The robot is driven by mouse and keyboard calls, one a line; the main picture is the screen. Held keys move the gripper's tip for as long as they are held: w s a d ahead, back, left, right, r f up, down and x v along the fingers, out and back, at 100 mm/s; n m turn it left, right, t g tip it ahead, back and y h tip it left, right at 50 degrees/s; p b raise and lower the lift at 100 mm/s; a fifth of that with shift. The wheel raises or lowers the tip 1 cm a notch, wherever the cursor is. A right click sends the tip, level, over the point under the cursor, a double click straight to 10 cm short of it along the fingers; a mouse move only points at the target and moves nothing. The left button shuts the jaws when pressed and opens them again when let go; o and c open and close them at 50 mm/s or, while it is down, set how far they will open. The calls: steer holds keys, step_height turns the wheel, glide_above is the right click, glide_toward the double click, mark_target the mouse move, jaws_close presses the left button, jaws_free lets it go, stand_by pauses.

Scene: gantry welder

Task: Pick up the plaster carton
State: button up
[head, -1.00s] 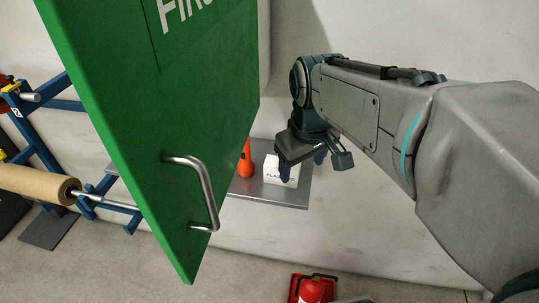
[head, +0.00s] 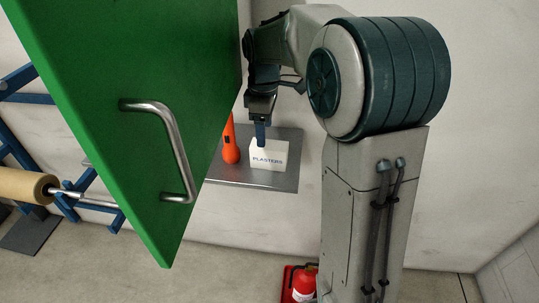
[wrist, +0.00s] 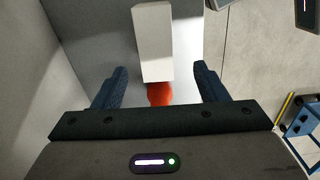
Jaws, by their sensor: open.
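The plaster carton (head: 268,157) is a small white box with dark lettering reading PLASTERS. It stands on a grey metal shelf (head: 285,177). My gripper (head: 261,140) is above the carton in the head view, its fingers pointing down and overlapping the box's top. In the wrist view the pale carton (wrist: 153,42) lies ahead and between the two blue fingers of my gripper (wrist: 160,85). The fingers are spread wide, with gaps on both sides of it. I cannot tell how deep they reach around the box.
An orange torch-like object (head: 231,145) stands just left of the carton; its orange part shows in the wrist view (wrist: 160,94). A large green door (head: 130,70) with a metal handle (head: 170,140) hangs open at the left. A red extinguisher (head: 303,284) is on the floor below.

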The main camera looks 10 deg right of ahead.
mark_target(266, 150)
steer(key=f, duration=0.8)
steer(key=shift+w+d+f+p, duration=0.1)
steer(key=shift+w+d+p, duration=0.1)
steer(key=shift+p, duration=0.1)
steer(key=c, duration=1.1)
